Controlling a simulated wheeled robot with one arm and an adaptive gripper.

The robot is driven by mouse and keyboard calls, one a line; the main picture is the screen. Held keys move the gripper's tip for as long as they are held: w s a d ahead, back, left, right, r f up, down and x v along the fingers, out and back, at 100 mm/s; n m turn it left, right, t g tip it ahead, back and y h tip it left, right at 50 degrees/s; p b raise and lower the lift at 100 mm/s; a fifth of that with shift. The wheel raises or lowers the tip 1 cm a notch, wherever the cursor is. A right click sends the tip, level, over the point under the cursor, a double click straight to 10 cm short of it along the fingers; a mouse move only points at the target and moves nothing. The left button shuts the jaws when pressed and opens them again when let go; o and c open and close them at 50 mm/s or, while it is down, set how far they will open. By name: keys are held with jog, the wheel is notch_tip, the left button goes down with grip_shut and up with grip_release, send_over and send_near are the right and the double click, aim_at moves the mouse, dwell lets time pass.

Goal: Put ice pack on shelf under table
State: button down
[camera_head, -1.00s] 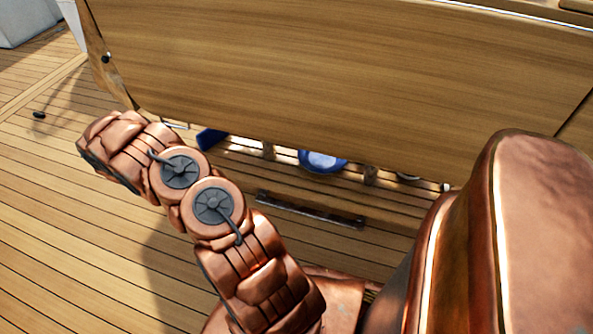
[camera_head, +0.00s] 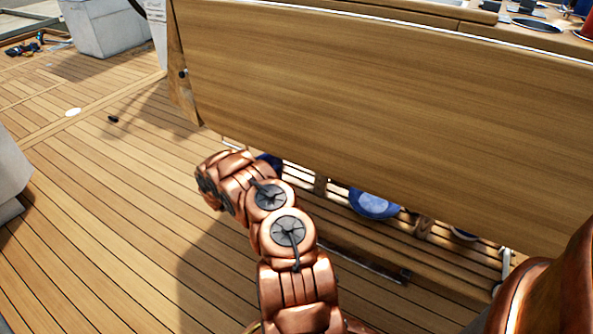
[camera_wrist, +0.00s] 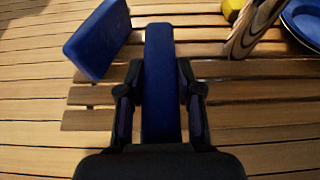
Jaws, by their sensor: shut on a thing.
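My gripper (camera_wrist: 160,95) is shut on a blue slab, the ice pack (camera_wrist: 160,60), which stands out ahead between the two fingers. A second, similar blue block (camera_wrist: 98,40) lies to its left in the wrist view. Both show over the slatted wooden shelf (camera_wrist: 220,70); I cannot tell whether the held pack touches the slats. In the head view the wooden table (camera_head: 380,100) has its large panel above the shelf (camera_head: 335,208). My gripper is hidden there behind my arm and the panel. A bit of blue (camera_head: 270,160) shows by my arm; which block it is, I cannot tell.
A blue round dish (camera_head: 373,203) sits on the shelf and also shows in the wrist view (camera_wrist: 306,20). A wooden support (camera_wrist: 252,28) and a yellow item (camera_wrist: 232,9) are right of the held pack. Open deck (camera_head: 100,220) lies to the left.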

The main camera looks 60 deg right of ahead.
jog(key=b+x, duration=0.2)
jog(key=x, duration=0.3)
jog(key=r+b+x, duration=0.1)
jog(key=b+x, duration=0.1)
jog(key=x, duration=0.2)
jog(key=d+r+b+x, duration=0.1)
jog(key=b+x, duration=0.1)
jog(key=x, duration=0.3)
jog(key=shift+w+d, duration=0.25)
jog(key=shift+r, duration=0.1)
jog(key=c, duration=0.8)
grip_release()
jog(key=shift+f, duration=0.2)
jog(key=shift+o, duration=0.2)
jog(key=shift+s+r, duration=0.1)
jog(key=p+v, duration=0.4)
jog(key=v, duration=0.8)
